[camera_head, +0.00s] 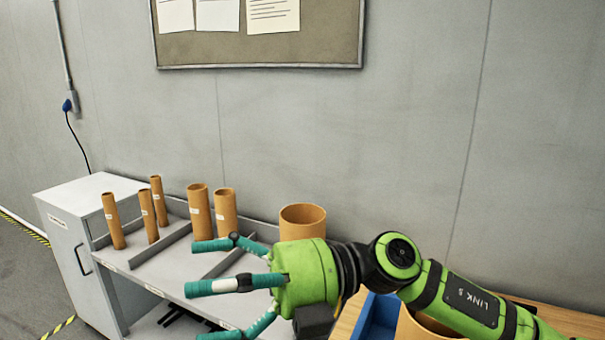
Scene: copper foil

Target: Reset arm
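My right gripper (204,288), green with teal fingers, comes in from the right on its green arm. Its fingers are spread and point left, with nothing seen between them. It is in front of a grey shelf rack (165,270) and appears to be above its front part. My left gripper is not in view.
Brown cardboard tubes stand upright on the rack: narrow ones (113,220) at left, wider ones (199,212) mid-rack. A broad tube (302,220) stands behind my gripper. A blue bin (374,318) and wooden table (560,318) lie below my arm. A grey cabinet (75,265) stands left.

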